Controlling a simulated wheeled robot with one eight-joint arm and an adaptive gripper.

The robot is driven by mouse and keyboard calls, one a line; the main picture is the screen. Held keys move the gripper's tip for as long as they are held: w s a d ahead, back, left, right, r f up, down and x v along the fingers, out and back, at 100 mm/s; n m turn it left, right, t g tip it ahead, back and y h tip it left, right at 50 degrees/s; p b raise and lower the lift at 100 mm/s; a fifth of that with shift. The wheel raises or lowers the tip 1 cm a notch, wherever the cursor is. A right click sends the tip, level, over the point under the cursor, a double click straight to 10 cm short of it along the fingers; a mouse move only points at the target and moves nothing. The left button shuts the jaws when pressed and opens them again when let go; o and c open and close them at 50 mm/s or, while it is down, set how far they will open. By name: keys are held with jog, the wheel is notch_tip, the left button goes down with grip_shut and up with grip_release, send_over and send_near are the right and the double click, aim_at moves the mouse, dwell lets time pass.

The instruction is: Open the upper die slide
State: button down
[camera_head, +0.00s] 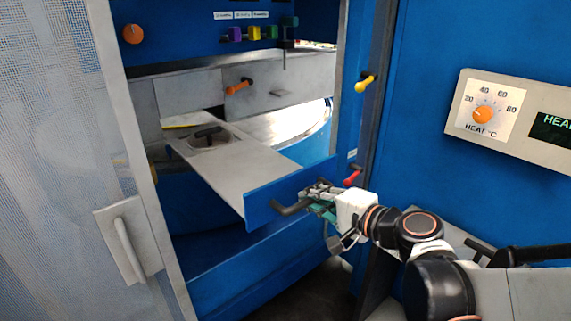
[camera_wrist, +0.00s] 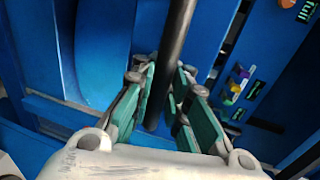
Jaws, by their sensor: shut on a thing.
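A die slide (camera_head: 232,160), a flat grey plate with a blue front panel (camera_head: 268,200), stands pulled out of the blue machine towards me. A dark bar handle (camera_head: 290,207) is on its front panel. My gripper (camera_head: 318,197) is at this handle, shut on it. In the wrist view, the green-padded fingers of my gripper (camera_wrist: 160,100) lie on both sides of the dark handle bar (camera_wrist: 172,60). A round recessed part with a dark grip (camera_head: 208,134) is set in the plate. I cannot tell from the view whether this slide is the upper one.
A grey panel with an orange handle (camera_head: 238,87) is above the slide. A mesh door (camera_head: 60,150) with a grey pull handle (camera_head: 124,245) stands at the left. A blue wall with a heat dial (camera_head: 484,113) and a yellow knob (camera_head: 365,82) closes the right side.

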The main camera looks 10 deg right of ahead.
jog(key=shift+r, duration=0.1)
jog(key=c, duration=1.6)
grip_release()
jog(key=shift+s+d, duration=0.1)
